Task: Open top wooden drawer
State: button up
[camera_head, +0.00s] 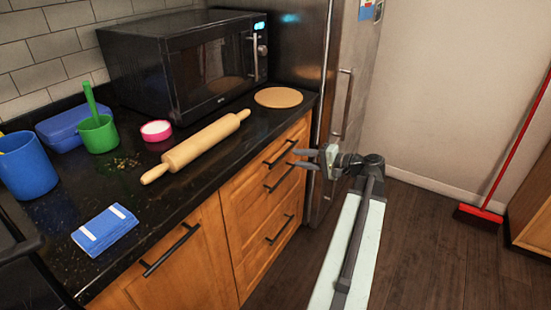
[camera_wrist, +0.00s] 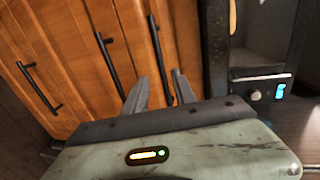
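The top wooden drawer (camera_head: 266,155) is shut in the cabinet under the black counter. Its dark bar handle (camera_head: 280,154) slants along the front. My gripper (camera_head: 303,159) is open in front of the drawer stack, near the right end of this handle, its two fingers pointing left toward the drawers. In the wrist view the picture is turned sideways; one end of the top handle (camera_wrist: 160,60) shows between my two open fingers (camera_wrist: 162,92). I cannot tell whether the fingertips reach past the bar. No finger is visibly closed on it.
A second handle (camera_head: 279,178) lies just below, and a third (camera_head: 280,230) lower down. The steel fridge (camera_head: 318,195) stands close to the right of the drawers. A rolling pin (camera_head: 196,147) and microwave (camera_head: 185,62) are on the counter.

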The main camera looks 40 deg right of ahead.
aim_at(285, 153)
jog(key=shift+t, duration=0.3)
jog(key=x, duration=0.2)
jog(key=b+x, duration=0.1)
jog(key=x, duration=0.4)
jog(key=shift+w+d, duration=0.2)
jog(key=shift+d, duration=0.15)
jog(key=shift+c, duration=0.2)
grip_shut()
jog(key=shift+a, duration=0.1)
dwell(0.6)
